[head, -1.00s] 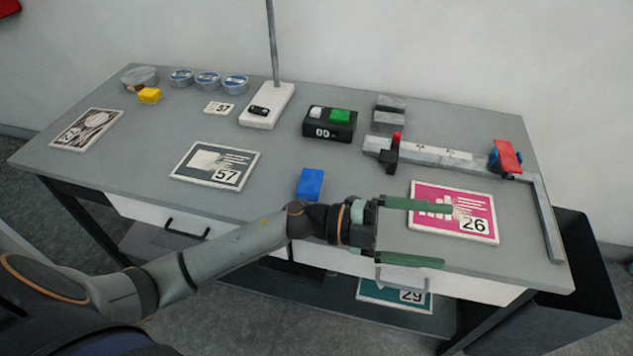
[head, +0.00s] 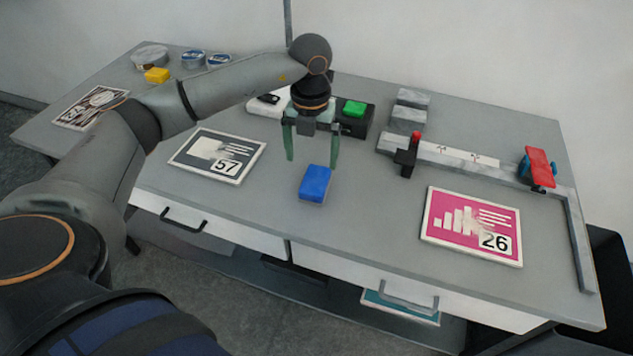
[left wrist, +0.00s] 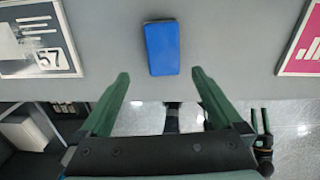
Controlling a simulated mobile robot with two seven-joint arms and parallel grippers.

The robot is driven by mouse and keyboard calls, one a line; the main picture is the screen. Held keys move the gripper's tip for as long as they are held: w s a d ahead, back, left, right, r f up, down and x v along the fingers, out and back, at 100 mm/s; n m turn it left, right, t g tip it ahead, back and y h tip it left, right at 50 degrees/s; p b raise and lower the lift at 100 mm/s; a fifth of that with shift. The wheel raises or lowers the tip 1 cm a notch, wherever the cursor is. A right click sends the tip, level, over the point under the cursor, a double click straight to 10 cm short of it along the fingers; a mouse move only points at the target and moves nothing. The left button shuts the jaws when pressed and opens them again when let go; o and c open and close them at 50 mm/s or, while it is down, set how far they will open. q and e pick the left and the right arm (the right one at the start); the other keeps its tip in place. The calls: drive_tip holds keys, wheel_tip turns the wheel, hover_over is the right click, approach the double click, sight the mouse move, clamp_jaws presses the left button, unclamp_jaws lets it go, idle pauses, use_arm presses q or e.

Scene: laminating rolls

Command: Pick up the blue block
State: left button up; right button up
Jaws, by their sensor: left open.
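The blue block (head: 315,184) lies on the grey table near its front edge, between the two posters. My left gripper (head: 312,160) points down with its green fingers apart and empty, above the table and seemingly behind the block in the head view. In the left wrist view the block (left wrist: 162,48) sits ahead of the fingertips and between their lines, not touching them. My left gripper also shows there (left wrist: 160,78), open.
The dark "57" poster (head: 217,155) lies left of the block and the pink "26" poster (head: 471,226) lies right. A box with a green button (head: 354,108) stands behind the gripper. A metal rail with a red-knobbed slider (head: 408,155) lies at the right. Table around the block is bare.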

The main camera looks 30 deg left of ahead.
sight(315, 181)
use_arm(q)
drive_tip(key=f, duration=0.9)
drive_tip(key=shift+w+d, duration=0.2)
drive_tip(key=shift+w, duration=0.05)
drive_tip(key=shift+r, duration=0.1)
drive_tip(key=shift+c, duration=0.4)
drive_tip(key=c, duration=1.3)
